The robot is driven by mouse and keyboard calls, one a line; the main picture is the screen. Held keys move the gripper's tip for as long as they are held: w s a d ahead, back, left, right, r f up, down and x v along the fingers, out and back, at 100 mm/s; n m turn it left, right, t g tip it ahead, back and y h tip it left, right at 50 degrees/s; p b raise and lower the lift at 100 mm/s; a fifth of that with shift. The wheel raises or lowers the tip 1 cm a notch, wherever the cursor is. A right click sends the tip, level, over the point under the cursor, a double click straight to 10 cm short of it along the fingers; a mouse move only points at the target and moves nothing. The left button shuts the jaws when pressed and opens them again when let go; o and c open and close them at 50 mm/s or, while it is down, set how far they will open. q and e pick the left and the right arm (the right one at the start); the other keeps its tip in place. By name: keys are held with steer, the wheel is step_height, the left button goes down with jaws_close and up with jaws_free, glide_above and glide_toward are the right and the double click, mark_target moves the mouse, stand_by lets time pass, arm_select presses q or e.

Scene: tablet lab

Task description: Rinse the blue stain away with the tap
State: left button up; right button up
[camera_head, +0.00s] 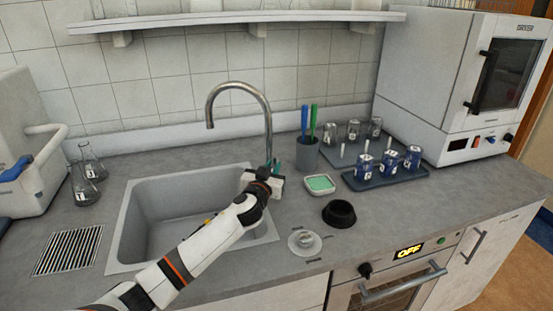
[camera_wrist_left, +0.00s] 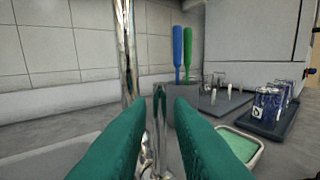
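The chrome tap (camera_head: 239,86) rises behind the grey sink (camera_head: 128,225), its spout curving left over the basin. I see no running water and no blue stain; my left arm hides part of the sink. My left gripper (camera_head: 273,167) is at the foot of the tap, to the right of the sink. In the left wrist view, its two teal fingers (camera_wrist_left: 160,112) stand apart, with a slim chrome tap part (camera_wrist_left: 160,125) showing between them. I cannot tell whether they touch it. My right gripper is not in view.
Right of the tap are a grey cup (camera_head: 306,153) with blue and green tools, a green-filled dish (camera_head: 320,184), a black bowl (camera_head: 339,213) and a small white dish (camera_head: 304,243). Flasks (camera_head: 84,188) stand left of the sink.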

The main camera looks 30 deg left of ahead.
mark_target(274, 165)
arm_select(q)
steer(key=shift+x, duration=2.2)
jaws_close()
